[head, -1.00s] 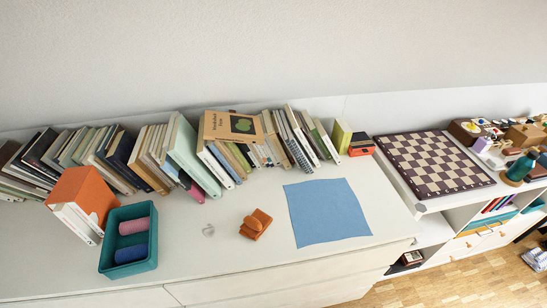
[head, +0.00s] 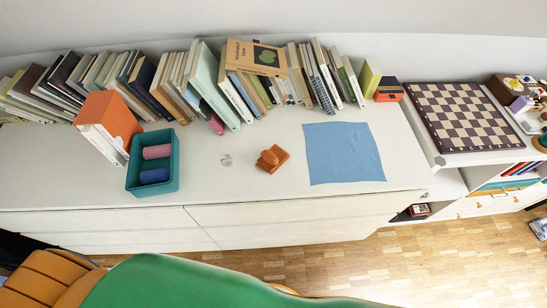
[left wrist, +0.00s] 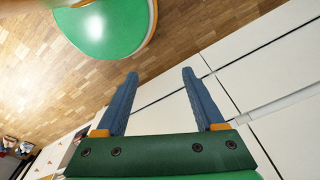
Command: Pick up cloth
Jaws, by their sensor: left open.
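A flat blue cloth (head: 343,153) lies spread on the white dresser top, near its right front part, in the head view. My left gripper (left wrist: 159,78) shows in the left wrist view with its two blue fingers apart and nothing between them. It is over the wooden floor beside the white drawer fronts, away from the cloth. The cloth is not visible in the left wrist view. Neither gripper shows in the head view.
A teal bin (head: 153,188) holds a pink and a blue roll. Books (head: 210,85) line the back. A chessboard (head: 463,117) is at right. Closed drawers (head: 300,216) face the floor.

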